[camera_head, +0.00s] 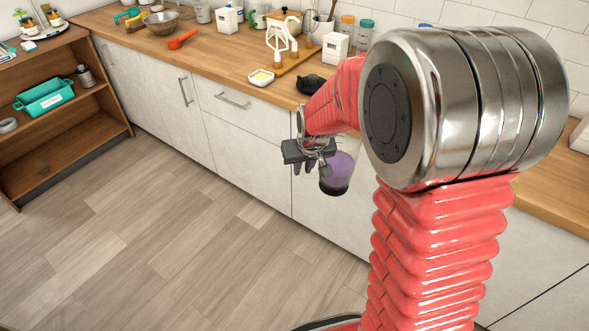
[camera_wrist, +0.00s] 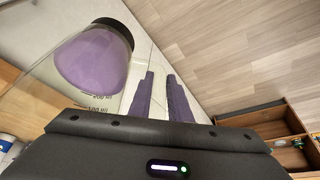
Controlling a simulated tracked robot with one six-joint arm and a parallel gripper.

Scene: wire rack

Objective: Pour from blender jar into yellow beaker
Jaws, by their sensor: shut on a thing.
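The blender jar (camera_head: 338,172) is clear with purple contents and a dark base. It hangs off the counter front, base downward and somewhat tilted. It also shows large at the left of the wrist view (camera_wrist: 92,62), with printed markings on its wall. My gripper (camera_head: 305,165) is beside the jar and shut on it. Its purple fingers (camera_wrist: 161,95) show in the wrist view; the exact grip point on the jar is not clear. I cannot make out a yellow beaker with certainty in either view; my arm hides part of the counter.
The wooden counter (camera_head: 205,58) holds a metal bowl (camera_head: 161,23), an orange tool (camera_head: 182,39), a white dish with yellow contents (camera_head: 261,78), a white box (camera_head: 335,48) and several jars. A wooden shelf (camera_head: 70,125) stands at left. The floor (camera_head: 180,240) is clear.

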